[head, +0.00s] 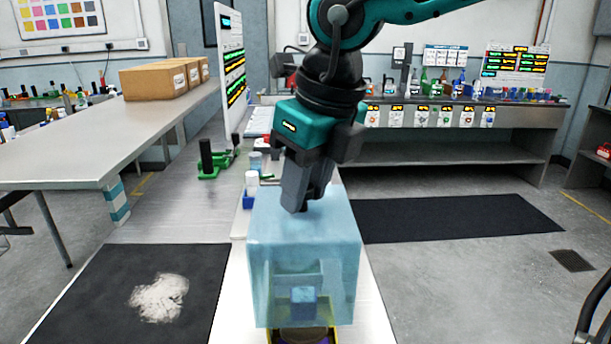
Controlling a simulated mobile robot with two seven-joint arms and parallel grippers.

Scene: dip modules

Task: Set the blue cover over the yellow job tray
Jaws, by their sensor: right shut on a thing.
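The blue cover (282,250) is a see-through, box-shaped hood in the lower middle of the head view. My right gripper (302,208) points down at the cover's top and is shut on it, though the grip point itself is mostly hidden by the fingers. The yellow job tray (335,336) shows partly below the cover's lower edge and is cut off by the picture's bottom. A small blue block and some yellow show blurred through the cover. I cannot tell whether the cover touches the tray or hangs above it. My left gripper is not in view.
A narrow white bench (205,252) runs under the cover. Behind it stand a green fixture (214,165), small jars (252,182) and an upright sign board (230,75). A long table with cardboard boxes (153,81) is at left. Dark mats lie on the floor on both sides.

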